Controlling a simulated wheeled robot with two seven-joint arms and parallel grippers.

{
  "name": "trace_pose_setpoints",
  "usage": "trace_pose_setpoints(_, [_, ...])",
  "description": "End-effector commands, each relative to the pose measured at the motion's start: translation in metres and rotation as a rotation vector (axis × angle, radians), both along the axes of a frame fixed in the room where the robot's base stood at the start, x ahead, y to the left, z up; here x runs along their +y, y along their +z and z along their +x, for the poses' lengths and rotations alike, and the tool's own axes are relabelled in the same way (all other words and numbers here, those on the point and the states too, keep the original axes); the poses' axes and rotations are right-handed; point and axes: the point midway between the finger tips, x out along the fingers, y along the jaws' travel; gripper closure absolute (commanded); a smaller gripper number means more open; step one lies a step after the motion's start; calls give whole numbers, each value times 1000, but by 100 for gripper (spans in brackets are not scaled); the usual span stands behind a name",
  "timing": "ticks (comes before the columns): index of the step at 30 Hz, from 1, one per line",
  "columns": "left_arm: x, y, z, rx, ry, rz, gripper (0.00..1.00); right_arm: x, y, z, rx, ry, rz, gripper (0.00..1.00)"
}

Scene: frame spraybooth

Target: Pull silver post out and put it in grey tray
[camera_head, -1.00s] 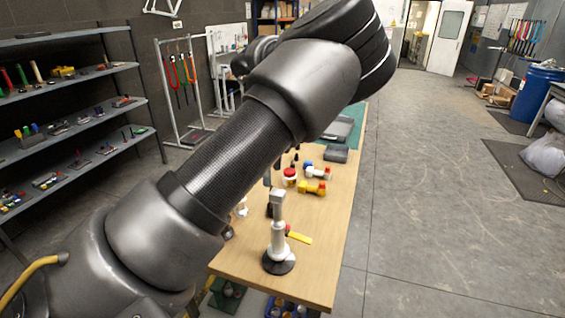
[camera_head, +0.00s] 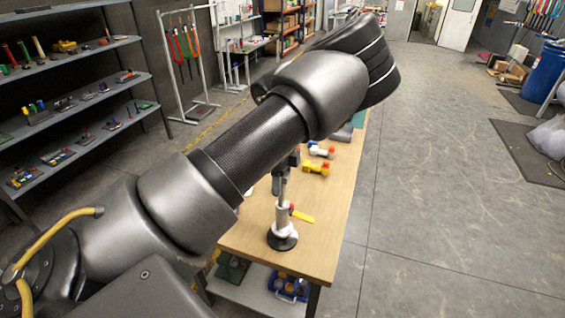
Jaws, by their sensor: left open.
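The silver post (camera_head: 283,192) stands upright in a white holder with a round black base (camera_head: 282,241) near the front of the wooden table. My left gripper (camera_head: 284,176) is open at the post's upper end, with its dark fingers beside it; whether they touch it I cannot tell. The top of the post is partly hidden by the gripper. A grey tray (camera_head: 341,134) shows farther back on the table, mostly covered by my left arm. My right gripper is out of view.
A yellow handle with a red end (camera_head: 302,215) lies just right of the holder. Yellow-red (camera_head: 316,168) and white-red (camera_head: 321,152) pieces lie farther back. The table's right edge borders open floor. A shelf rack (camera_head: 75,95) stands at the left.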

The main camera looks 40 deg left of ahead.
Motion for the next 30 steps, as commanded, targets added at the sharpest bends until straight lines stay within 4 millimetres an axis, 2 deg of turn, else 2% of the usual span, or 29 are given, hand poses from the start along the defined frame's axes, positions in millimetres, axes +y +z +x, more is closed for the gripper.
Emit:
trace_pose_setpoints(12, [0, -8, 0, 0, 0, 0, 42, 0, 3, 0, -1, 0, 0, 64])
trace_pose_setpoints(25, [0, -8, 0, 0, 0, 0, 97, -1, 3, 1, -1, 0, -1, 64])
trace_pose_setpoints(26, [0, -8, 0, 0, 0, 0, 71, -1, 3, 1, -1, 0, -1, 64])
trace_pose_setpoints(30, [0, -8, 0, 0, 0, 0, 89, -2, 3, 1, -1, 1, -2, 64])
